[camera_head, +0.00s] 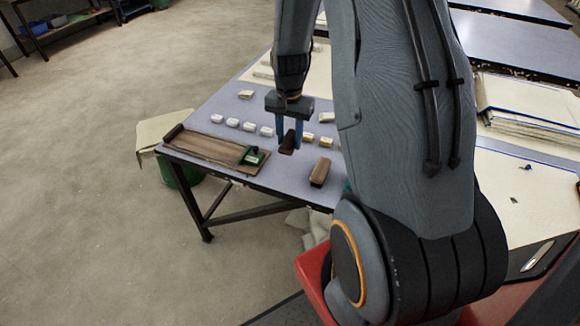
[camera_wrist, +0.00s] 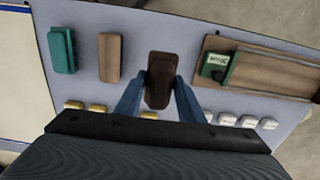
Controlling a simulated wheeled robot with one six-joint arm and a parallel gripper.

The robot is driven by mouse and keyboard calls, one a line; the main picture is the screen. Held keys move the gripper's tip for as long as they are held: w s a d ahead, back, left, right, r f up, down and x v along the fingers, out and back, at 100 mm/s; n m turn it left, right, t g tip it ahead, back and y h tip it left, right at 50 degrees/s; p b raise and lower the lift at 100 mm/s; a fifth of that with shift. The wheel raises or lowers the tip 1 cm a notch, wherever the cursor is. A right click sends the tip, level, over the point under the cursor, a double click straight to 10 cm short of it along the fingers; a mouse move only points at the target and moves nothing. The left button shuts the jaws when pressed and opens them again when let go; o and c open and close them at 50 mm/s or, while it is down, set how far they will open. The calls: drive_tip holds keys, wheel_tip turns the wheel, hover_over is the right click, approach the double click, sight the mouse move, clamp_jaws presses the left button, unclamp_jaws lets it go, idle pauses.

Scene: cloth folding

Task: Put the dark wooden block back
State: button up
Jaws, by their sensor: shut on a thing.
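The dark wooden block (camera_head: 288,143) is between the two blue fingers of my gripper (camera_head: 289,138), which is shut on it. In the wrist view the dark brown block (camera_wrist: 159,81) stands lengthwise between the fingertips of my gripper (camera_wrist: 160,88). A lighter brown wooden block (camera_head: 320,172) lies on the grey table to the right of my gripper in the head view; it also shows in the wrist view (camera_wrist: 110,58). I cannot tell for sure whether the held block touches the table.
A wooden board (camera_head: 205,147) with a green-and-white item (camera_head: 252,156) lies at the table's left. Several small white and yellowish pieces (camera_head: 233,123) form a row behind my gripper. A teal block (camera_wrist: 62,50) lies beyond the lighter block. Bare grey table (camera_head: 283,176) shows near the front edge.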

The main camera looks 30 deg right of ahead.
sight(290, 168)
drive_tip(key=shift+d+f+p, duration=0.15)
drive_tip(key=shift+f+p, duration=1.05)
drive_tip(key=shift+f, duration=3.6)
drive_tip(key=shift+f, duration=0.2)
drive_tip(key=o, duration=1)
drive_tip(key=shift+s, duration=0.1)
drive_tip(key=shift+r, duration=0.6)
wheel_tip(290, 168, up, 11)
drive_tip(key=b, duration=0.3)
drive_tip(key=s+a+r+n, duration=0.3)
drive_tip(key=s+a, duration=0.2)
drive_tip(key=s+a+r+n, duration=0.3)
drive_tip(key=s+a, duration=0.2)
drive_tip(key=s+a+r+n+t, duration=0.1)
drive_tip(key=s+a+r+n, duration=0.3)
drive_tip(key=s+a, duration=0.1)
